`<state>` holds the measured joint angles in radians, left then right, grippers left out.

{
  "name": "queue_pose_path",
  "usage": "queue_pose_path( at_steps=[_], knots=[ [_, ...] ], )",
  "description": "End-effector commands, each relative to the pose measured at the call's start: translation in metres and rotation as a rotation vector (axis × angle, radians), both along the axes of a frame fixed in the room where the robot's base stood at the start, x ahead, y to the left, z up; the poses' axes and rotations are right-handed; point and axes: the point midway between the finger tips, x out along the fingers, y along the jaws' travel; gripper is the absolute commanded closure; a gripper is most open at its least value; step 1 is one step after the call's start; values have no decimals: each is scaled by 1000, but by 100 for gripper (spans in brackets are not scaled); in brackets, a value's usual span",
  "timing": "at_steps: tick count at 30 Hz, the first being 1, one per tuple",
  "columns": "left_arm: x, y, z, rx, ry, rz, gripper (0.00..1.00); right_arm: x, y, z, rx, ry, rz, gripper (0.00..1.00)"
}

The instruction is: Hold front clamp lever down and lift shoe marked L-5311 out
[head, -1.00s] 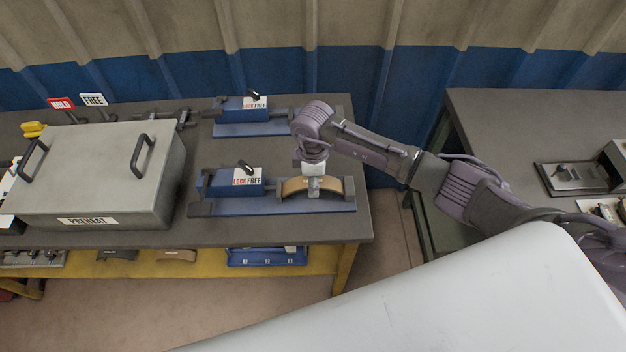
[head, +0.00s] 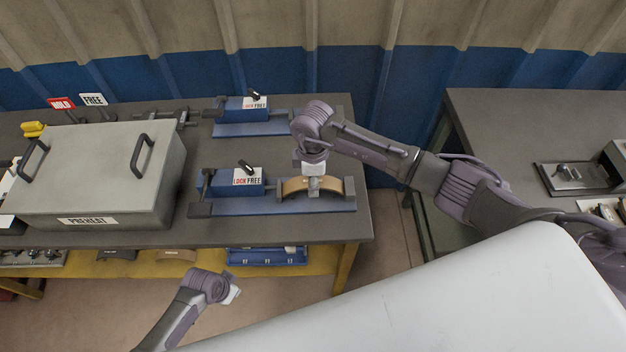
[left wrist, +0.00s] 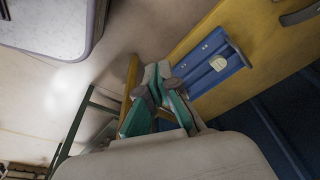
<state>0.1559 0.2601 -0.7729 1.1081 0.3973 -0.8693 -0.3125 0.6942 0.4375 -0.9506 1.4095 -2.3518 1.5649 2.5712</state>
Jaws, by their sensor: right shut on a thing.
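The front clamp (head: 330,206) is a blue fixture near the bench's front edge. Its short dark lever (head: 245,166) stands tilted above a LOCK/FREE label (head: 247,177). A brown curved shoe (head: 328,186) sits in the clamp's right part; no marking is readable on it. My right gripper (head: 314,190) points down and is shut on the shoe's middle, hiding part of it. My left gripper (head: 234,294) is in front of the bench, low and left of the clamp, apart from the lever. In the left wrist view its teal fingers (left wrist: 157,80) converge with nothing between them.
A rear clamp (head: 250,127) of the same kind stands behind. A grey PREHEAT box (head: 100,180) with two handles fills the bench to the left. Below, a yellow shelf (head: 210,263) bears a blue tray (head: 268,256), also in the left wrist view (left wrist: 212,68).

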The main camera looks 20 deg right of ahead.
Motion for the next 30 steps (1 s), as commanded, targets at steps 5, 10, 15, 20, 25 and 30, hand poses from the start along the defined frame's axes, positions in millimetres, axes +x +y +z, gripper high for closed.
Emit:
queue_pose_path(
  at_steps=[5, 10, 15, 20, 25, 30],
  knots=[
    [25, -37, 76, 47, 31, -344, 100, 1, 0, 1, -1, -2, -1, 100],
    [23, -38, 144, 136, 109, -668, 100, 1, 0, 1, -1, -2, -1, 100],
    [57, -26, 209, 173, 111, -789, 100, 1, 0, 1, -1, -2, -1, 100],
    [79, -9, 280, 224, 125, -924, 100, 1, 0, 1, -1, -3, -1, 100],
    [98, 1, 341, 243, 119, -999, 100, 1, 0, 1, -1, -3, -1, 100],
    [119, -2, 372, 213, 73, -983, 100, 1, 0, 1, 0, -3, -1, 100]
  ],
)
